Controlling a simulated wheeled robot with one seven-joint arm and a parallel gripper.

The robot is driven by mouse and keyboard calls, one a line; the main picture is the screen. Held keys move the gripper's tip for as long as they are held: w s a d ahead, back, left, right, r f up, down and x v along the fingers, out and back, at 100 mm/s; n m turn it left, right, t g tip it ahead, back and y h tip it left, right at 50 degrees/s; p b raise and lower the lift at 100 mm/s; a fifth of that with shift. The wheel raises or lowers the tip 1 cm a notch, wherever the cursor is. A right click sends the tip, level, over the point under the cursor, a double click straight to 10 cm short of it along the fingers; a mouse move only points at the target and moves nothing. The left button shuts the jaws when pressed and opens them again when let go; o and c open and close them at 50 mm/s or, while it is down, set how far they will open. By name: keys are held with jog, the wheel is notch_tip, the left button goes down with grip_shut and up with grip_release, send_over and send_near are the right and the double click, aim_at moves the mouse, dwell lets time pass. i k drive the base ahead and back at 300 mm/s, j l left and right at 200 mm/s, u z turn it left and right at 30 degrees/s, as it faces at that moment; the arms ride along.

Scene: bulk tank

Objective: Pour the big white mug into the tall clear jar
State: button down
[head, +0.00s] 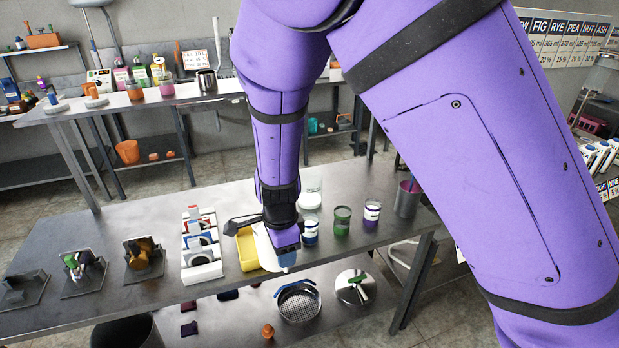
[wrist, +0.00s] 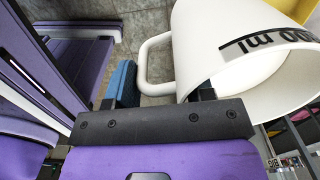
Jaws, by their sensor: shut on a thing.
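The big white mug (wrist: 215,35) fills the right of the wrist view, with black volume lettering on its side and its handle toward my gripper (wrist: 163,88). My gripper is shut on the mug at its handle side; the exact contact is partly hidden. The visible inside of the mug is white and I cannot see any contents. In the head view, the white mug (head: 268,254) shows partly behind my gripper (head: 284,240), above the front of the table. A clear vessel (head: 313,183), which looks like the tall clear jar, stands just behind, partly hidden by my arm.
A yellow tray (head: 245,248) lies left of my gripper. A white rack (head: 201,250) stands left. The table's back left is clear.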

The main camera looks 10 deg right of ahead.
aim_at(311, 199)
jog(key=i, duration=1)
